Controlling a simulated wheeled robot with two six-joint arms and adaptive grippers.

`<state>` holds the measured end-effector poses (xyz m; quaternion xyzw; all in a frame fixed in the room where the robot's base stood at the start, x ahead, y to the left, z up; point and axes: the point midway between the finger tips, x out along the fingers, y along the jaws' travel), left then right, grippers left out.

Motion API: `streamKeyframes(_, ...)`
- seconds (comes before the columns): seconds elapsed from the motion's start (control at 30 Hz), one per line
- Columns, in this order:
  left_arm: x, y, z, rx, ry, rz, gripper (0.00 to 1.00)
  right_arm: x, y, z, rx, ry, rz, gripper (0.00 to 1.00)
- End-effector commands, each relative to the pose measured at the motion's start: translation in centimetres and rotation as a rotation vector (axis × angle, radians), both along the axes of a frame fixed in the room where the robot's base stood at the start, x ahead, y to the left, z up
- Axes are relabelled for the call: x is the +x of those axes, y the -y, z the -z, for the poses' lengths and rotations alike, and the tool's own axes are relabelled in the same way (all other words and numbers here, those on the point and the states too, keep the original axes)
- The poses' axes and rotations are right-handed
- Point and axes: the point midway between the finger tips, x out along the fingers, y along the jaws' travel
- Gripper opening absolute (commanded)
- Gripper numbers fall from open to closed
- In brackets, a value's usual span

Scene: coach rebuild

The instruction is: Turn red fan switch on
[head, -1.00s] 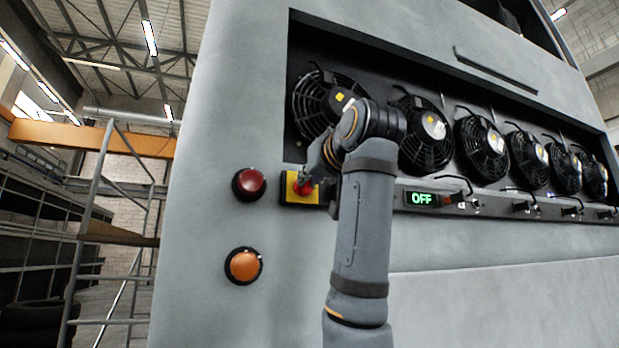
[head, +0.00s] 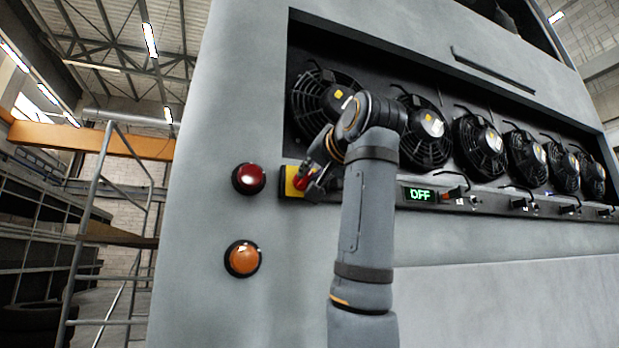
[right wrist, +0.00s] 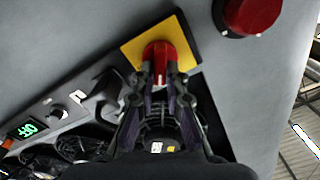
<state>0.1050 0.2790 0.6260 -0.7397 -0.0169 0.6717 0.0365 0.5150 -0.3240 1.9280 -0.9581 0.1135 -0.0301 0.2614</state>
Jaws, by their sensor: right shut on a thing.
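The red fan switch (right wrist: 158,57) is a red rotary knob on a yellow square plate (right wrist: 185,40) on the grey coach panel. In the head view the yellow plate (head: 291,183) shows left of my right gripper (head: 312,182), which partly hides the red knob. In the right wrist view my right gripper (right wrist: 163,80) has its fingers closed around the knob. A small green display (head: 420,195) right of the switch reads OFF. My left gripper is not in view.
A red round button (head: 249,178) and an orange round button (head: 242,259) sit left of the switch. A row of several black fans (head: 481,146) is recessed above it, with small toggles and cables below them. The lower panel is clear.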

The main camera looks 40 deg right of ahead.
Motion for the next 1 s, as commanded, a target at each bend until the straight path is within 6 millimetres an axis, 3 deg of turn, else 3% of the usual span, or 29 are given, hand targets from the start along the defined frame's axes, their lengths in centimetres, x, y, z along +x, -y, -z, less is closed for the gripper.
streamKeyframes(1.0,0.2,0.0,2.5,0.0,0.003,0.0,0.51,-0.2,0.6,0.8,0.87,0.209,0.004,0.0)
